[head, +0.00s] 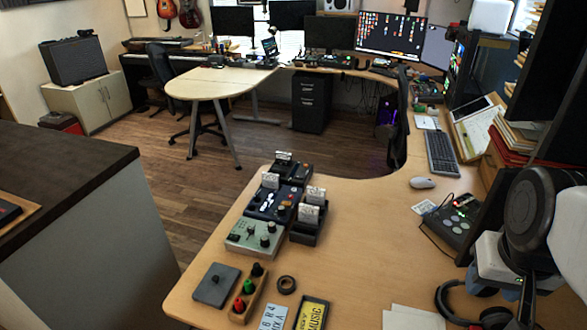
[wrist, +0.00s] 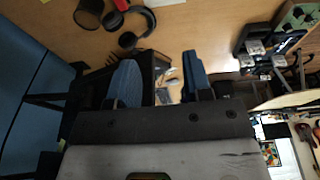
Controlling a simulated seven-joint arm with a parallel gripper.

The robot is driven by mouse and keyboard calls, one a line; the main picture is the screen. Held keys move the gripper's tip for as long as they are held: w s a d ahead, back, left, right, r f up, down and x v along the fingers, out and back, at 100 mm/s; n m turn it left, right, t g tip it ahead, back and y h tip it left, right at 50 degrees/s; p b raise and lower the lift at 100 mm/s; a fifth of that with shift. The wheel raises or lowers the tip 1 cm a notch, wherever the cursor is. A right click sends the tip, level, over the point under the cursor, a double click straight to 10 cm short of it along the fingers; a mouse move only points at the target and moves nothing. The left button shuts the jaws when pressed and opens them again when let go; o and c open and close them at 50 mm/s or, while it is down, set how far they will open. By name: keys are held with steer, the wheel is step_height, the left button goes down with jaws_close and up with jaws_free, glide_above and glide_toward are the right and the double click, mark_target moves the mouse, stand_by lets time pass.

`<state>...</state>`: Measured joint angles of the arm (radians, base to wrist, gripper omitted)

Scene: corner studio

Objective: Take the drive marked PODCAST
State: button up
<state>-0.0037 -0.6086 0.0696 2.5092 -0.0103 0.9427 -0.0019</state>
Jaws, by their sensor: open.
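No label reading PODCAST can be made out in either view. At the front edge of the desk in the head view lie a dark piece with a yellow border (head: 311,313) that appears to read MUSIC, and a pale labelled piece (head: 272,317) beside it.
Headphones (head: 490,318) and a black mixer (head: 452,222) are at right. The middle desk is mostly clear.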

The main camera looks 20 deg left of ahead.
steer(key=w+a+n, duration=0.3)
steer(key=w+a, duration=0.4)
steer(key=w, duration=0.5)
steer(key=w+a+n+g, duration=0.1)
steer(key=w+a+n, duration=0.2)
steer(key=w+a, duration=0.65)
steer(key=w+a+n, duration=0.3)
steer(key=w+a, duration=0.2)
steer(key=w, duration=1)
steer(key=w+a+f+n+g, duration=0.1)
steer(key=w+a+f+n, duration=0.1)
steer(key=w+a+f, duration=0.35)
steer(key=w+a+f+n, duration=0.25)
steer(key=w+a, duration=0.35)
steer(key=a, duration=0.4)
steer(key=w+a+f+n, duration=0.1)
steer(key=w+a+f, duration=0.1)
steer(key=a+f, duration=0.3)
steer(key=w+a+f+n, duration=0.1)
steer(key=w+a+f, duration=0.1)
steer(key=a+f, duration=0.3)
steer(key=w+a+f+n, duration=0.2)
steer(key=a+f, duration=0.4)
steer(key=a, duration=0.3)
steer(key=shift+w+a+g, duration=0.25)
steer(key=shift+a+g, duration=0.05)
steer(key=shift+a+f, duration=0.3)
steer(key=shift+a, duration=0.15)
